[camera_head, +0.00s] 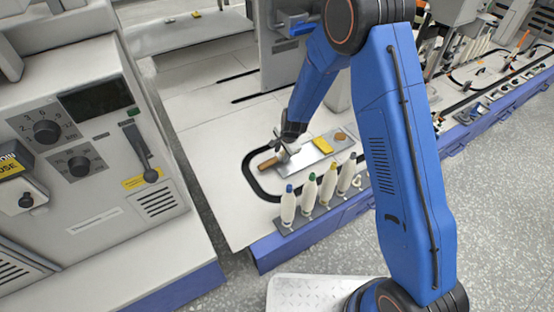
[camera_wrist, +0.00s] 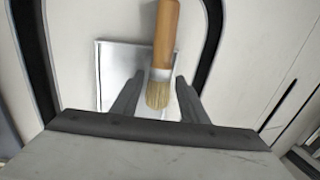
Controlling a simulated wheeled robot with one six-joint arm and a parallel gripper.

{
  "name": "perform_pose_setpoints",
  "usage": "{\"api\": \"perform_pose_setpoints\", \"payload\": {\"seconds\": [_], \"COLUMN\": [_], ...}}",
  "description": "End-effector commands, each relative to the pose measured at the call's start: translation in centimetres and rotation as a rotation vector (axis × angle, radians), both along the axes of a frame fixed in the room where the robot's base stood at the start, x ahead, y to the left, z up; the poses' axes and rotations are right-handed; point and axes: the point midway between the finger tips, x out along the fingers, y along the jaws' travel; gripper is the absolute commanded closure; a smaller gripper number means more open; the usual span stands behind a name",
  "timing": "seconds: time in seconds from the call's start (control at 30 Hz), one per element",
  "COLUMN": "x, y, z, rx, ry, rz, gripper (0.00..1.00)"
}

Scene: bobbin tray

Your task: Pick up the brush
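The brush has a wooden handle, a metal band and pale bristles. In the wrist view the brush (camera_wrist: 166,45) lies with its handle pointing up the picture and its bristles between my fingers. In the head view the brush's brown handle (camera_head: 268,164) shows at the left end of a metal tray (camera_head: 300,160). The tray also shows in the wrist view (camera_wrist: 115,70). My gripper (camera_wrist: 157,82) is open, with a finger on each side of the bristle end and gaps visible. In the head view my gripper (camera_head: 283,153) is just over the brush, partly hiding it.
A yellow block (camera_head: 322,145) and a small brown piece (camera_head: 340,136) lie on the tray's right part. Several white bobbins with coloured tops, one of them blue-topped (camera_head: 288,205), stand along the front edge. A machine with dials (camera_head: 75,140) stands at left. A black track rings the tray.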

Motion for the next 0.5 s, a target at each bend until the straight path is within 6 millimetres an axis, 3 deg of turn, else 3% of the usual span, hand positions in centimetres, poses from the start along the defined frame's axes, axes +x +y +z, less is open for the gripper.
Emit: {"api": "perform_pose_setpoints", "payload": {"seconds": [0.33, 0.5], "x": [0.14, 0.14], "y": [0.1, 0.1], "z": [-0.64, -0.63], "rx": [0.0, 0.0], "ry": [0.0, 0.0], "rz": [0.0, 0.0], "gripper": [0.6, 0.93]}}
